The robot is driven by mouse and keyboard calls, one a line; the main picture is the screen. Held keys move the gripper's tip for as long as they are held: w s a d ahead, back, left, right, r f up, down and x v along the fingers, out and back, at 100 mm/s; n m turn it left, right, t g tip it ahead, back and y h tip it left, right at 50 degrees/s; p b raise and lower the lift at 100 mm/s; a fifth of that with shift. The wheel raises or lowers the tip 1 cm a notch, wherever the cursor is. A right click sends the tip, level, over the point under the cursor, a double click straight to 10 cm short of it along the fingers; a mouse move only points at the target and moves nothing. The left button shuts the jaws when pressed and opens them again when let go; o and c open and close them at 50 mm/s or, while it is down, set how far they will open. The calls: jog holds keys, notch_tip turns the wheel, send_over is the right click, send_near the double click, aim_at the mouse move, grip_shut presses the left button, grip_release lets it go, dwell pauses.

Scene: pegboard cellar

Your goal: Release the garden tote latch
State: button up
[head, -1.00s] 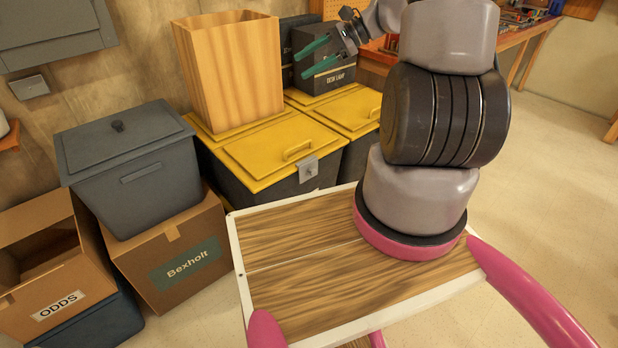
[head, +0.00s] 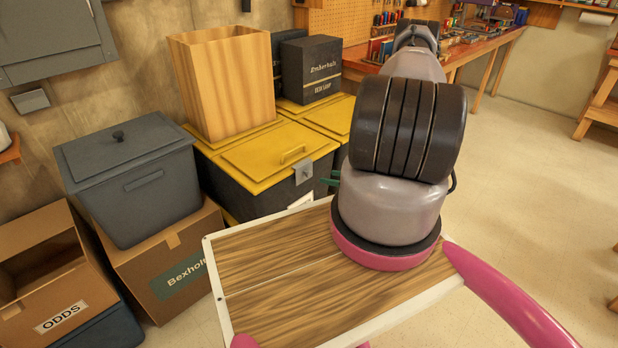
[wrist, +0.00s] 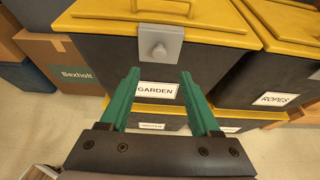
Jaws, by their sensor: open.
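The garden tote (head: 256,185) is a dark tote with a yellow lid, and its white GARDEN label (wrist: 157,90) shows in the wrist view. Its latch (head: 303,174) is a grey plate with a round knob, hanging over the front edge of the lid. It also shows in the wrist view (wrist: 158,47), straight ahead of my fingertips. My gripper (wrist: 159,74) is open and empty, its green fingers pointing at the tote front just below the latch, apart from the knob. In the head view my arm hides most of the gripper; only green fingertips show.
A tall wooden bin (head: 228,85) stands on the garden tote's lid. The ropes tote (wrist: 284,70) is directly right, with a dark desk lamp box (head: 312,70) on top in the head view. Another yellow-lidded tote (wrist: 150,112) is underneath. A grey lidded bin (head: 130,185) stands left.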

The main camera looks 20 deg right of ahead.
aim_at(310, 174)
jog(key=x, duration=1)
jog(key=shift+w+a+f, duration=0.15)
jog(key=shift+w+f, duration=0.05)
jog(key=shift+w, duration=0.05)
grip_shut()
dwell(1.0)
